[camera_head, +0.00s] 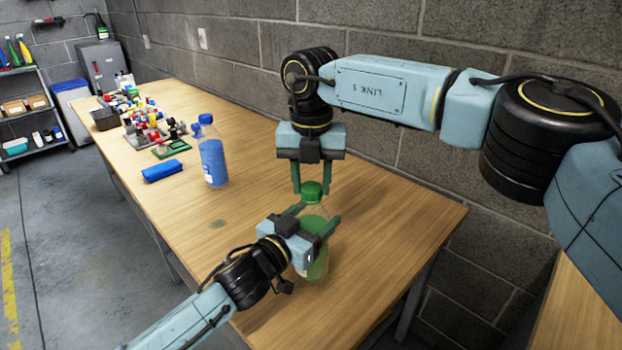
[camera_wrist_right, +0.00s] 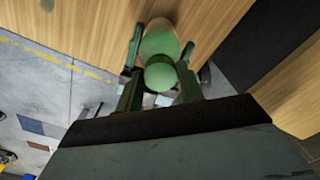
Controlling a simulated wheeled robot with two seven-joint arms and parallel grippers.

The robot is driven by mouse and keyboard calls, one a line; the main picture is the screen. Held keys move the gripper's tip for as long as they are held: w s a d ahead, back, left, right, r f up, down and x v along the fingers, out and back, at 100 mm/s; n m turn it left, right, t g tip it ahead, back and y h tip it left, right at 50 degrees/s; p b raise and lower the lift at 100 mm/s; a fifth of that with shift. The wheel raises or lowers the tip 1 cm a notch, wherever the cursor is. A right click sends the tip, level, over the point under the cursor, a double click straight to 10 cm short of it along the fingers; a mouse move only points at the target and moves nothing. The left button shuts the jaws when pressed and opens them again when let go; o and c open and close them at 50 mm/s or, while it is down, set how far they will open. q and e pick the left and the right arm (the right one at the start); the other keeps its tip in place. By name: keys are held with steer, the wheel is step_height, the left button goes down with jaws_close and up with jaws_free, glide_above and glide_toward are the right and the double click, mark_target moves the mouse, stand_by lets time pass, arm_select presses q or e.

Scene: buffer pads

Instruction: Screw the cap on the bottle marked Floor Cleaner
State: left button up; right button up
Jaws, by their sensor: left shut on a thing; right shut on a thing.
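A green see-through bottle (camera_head: 318,262) stands upright on the table; no marking on it can be read. My left gripper (camera_head: 318,222) is shut around the bottle's upper body from the left and hides part of it. A green cap (camera_head: 312,191) is at the bottle's mouth. My right gripper (camera_head: 311,190) points straight down and is shut on the cap. The right wrist view shows the cap (camera_wrist_right: 160,75) between the fingers, with the bottle (camera_wrist_right: 159,41) beyond it. I cannot tell how far the cap is threaded.
A blue bottle (camera_head: 213,160) stands further back on the wooden table (camera_head: 255,205), with a blue case (camera_head: 162,171) beside it. Several small coloured parts (camera_head: 150,135) crowd the far end. A block wall (camera_head: 395,165) runs along the right side. The table between the bottles is mostly clear.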

steer(key=m, duration=0.5)
steer(key=shift+m, duration=0.4)
steer(key=m, duration=1.1)
steer(key=shift+d, duration=0.1)
steer(key=m, duration=0.5)
steer(key=shift+s, duration=0.1)
steer(key=o, duration=0.9)
steer(key=shift+o, duration=0.2)
